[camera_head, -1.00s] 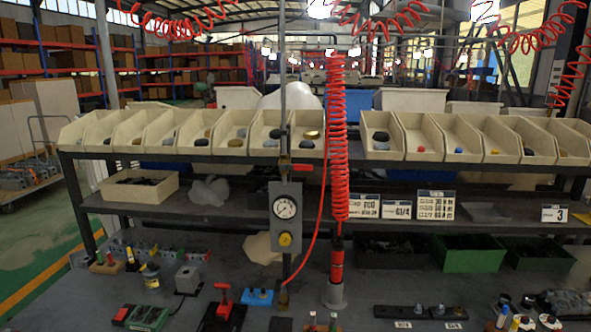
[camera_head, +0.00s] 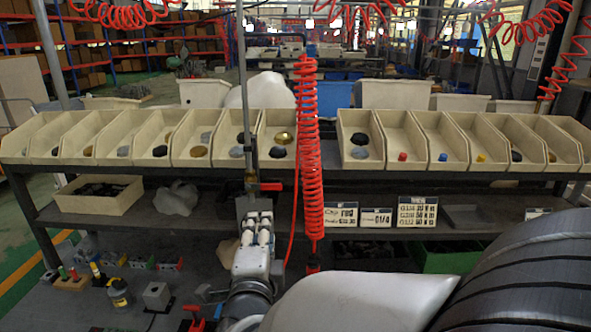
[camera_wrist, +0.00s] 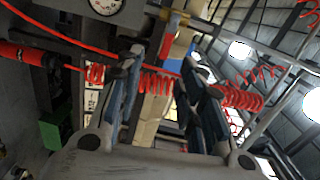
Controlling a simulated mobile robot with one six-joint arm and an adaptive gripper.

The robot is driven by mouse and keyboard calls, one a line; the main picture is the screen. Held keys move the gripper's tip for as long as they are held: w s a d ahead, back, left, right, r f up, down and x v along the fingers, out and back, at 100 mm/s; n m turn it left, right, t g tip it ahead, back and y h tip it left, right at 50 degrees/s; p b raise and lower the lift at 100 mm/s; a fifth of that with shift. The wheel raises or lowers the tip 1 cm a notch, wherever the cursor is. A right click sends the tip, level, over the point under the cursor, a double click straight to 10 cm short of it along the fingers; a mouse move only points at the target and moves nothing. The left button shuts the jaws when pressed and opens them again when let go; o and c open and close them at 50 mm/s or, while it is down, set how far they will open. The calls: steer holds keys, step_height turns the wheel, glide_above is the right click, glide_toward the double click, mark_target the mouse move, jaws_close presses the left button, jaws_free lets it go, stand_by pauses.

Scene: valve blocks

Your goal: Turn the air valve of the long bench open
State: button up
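The air valve is on a thin vertical pipe (camera_head: 245,90) at the front of the long bench (camera_head: 400,176). Its red lever (camera_head: 271,186) points right, across the pipe. My gripper (camera_head: 258,217) is in front of the pipe, just below the lever, and covers the gauge box in the head view. In the wrist view my gripper (camera_wrist: 163,62) has its two fingers apart with nothing held between them. A brass fitting (camera_wrist: 197,21) and the gauge (camera_wrist: 105,4) show beyond the fingertips. I cannot tell contact with the lever.
A coiled red hose (camera_head: 308,150) hangs close to the right of the valve. Cream bins (camera_head: 200,143) line the upper shelf. A cream tray (camera_head: 100,197) and white label cards (camera_head: 415,212) are on the lower shelf. My arm covers much of the lower right.

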mark_target(273, 188)
steer(key=shift+m+t+h, duration=0.3)
steer(key=shift+m+h, duration=0.4)
steer(key=w, duration=0.6)
steer(key=w+d, duration=0.1)
steer(key=w, duration=1)
steer(key=shift+w+d+r, duration=0.2)
steer(key=shift+w+r, duration=0.15)
steer(key=shift+c, duration=0.5)
jaws_close()
